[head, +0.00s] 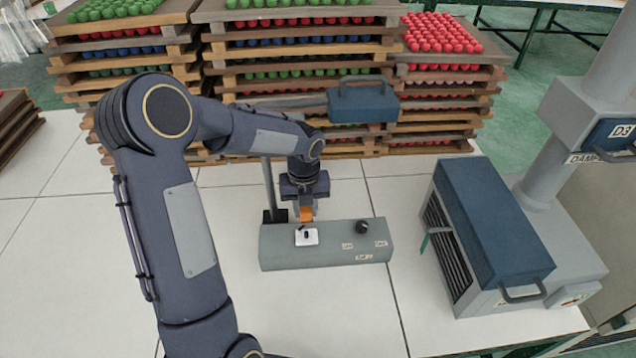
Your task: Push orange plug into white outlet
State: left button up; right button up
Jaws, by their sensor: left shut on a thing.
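The white outlet (306,237) is on the top face, toward the left end, of a grey box (325,258) on the white table. The orange plug (306,213) is just above and behind the outlet, between the fingers of my left gripper (306,206). The gripper points down and is shut on the plug. A dark spot shows in the middle of the outlet. I cannot tell whether the plug touches the outlet. My right gripper is out of view.
A black knob (362,227) sits on the grey box, right of the outlet. A blue-topped machine (490,220) stands at right. Stacked wooden trays (300,60) of red, green and blue balls line the back. The table (350,320) in front of the box is clear.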

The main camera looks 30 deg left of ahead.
aim_at(307, 231)
pick_arm(q)
jog(key=shift+s+f+b, duration=0.1)
jog(key=shift+f+b, duration=0.35)
jog(key=shift+b, duration=0.1)
notch_tip(307, 231, down, 3)
jog(key=b, duration=0.2)
jog(key=shift+b, duration=0.4)
jog(key=shift+f+b, duration=0.3)
jog(key=shift+f, duration=0.35)
jog(key=shift+f, duration=0.1)
jog(key=shift+f+b, duration=0.45)
jog(key=shift+f, duration=0.7)
jog(key=o, duration=1.5)
jog(key=shift+c, duration=0.2)
